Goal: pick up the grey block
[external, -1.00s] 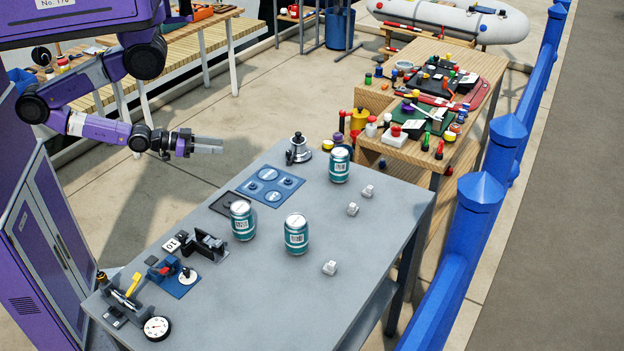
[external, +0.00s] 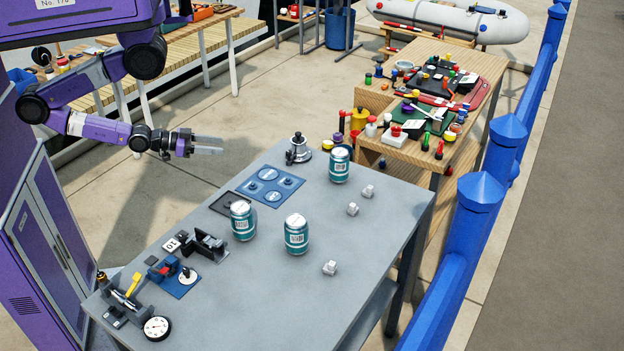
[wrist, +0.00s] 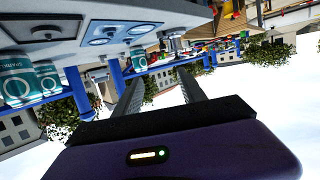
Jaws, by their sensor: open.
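Three small light-grey blocks stand apart on the right part of the grey table (external: 260,300): one at the far end (external: 368,191), one a little nearer (external: 352,209), and one closer to the front (external: 330,268). Which one is the task's grey block I cannot tell. My gripper (external: 222,146) is off the table's left side, well away from all three, open and empty. In the wrist view its two fingers (wrist: 158,80) are spread apart, and I cannot make out a grey block there.
Three teal cans (external: 242,221) (external: 296,234) (external: 339,165) stand between my gripper and the blocks. A blue panel (external: 270,186), a silver fitting (external: 298,150) and a dial gauge (external: 157,327) are also on the table. A cluttered wooden bench (external: 440,160) adjoins beyond.

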